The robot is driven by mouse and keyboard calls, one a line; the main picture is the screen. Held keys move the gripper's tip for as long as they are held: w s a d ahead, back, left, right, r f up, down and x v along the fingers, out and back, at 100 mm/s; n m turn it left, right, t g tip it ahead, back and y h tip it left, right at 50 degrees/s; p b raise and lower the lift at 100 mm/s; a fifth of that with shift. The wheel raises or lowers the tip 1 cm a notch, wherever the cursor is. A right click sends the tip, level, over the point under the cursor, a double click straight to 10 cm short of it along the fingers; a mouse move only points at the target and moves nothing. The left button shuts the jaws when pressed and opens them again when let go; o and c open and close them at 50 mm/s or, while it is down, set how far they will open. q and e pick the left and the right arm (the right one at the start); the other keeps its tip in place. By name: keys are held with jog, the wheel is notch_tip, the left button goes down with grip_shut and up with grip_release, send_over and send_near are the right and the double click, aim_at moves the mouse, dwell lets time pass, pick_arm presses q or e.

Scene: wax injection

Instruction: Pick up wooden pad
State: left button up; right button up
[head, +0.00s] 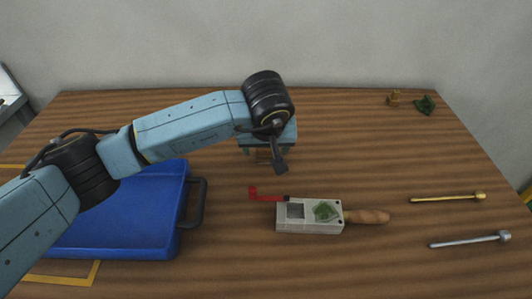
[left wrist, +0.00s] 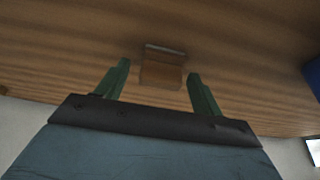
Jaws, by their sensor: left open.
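The wooden pad (left wrist: 161,73) is a small brown block with a greyish strip along its far edge. In the left wrist view it lies on the table, between and slightly beyond my fingertips, with a gap on each side. My left gripper (left wrist: 159,70) is open, with two green fingers, and holds nothing. In the head view my left gripper (head: 265,153) points down over the back middle of the table. There my wrist and hand cover most of the pad, so its outline cannot be made out. My right gripper is not in view.
A blue tray (head: 172,242) with a dark handle stands at left. A grey mould (head: 285,226) with a wooden handle (head: 368,216) and red lever (head: 262,197) lies in front. Brass (head: 445,198) and silver rods (head: 465,241) lie at right. Small gold (head: 394,98) and green pieces (head: 424,105) sit far right.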

pick_arm(q)
jog(key=shift+c, duration=0.5)
jog(key=c, duration=0.9)
jog(key=shift+r, duration=0.15)
jog(key=shift+c, duration=0.2)
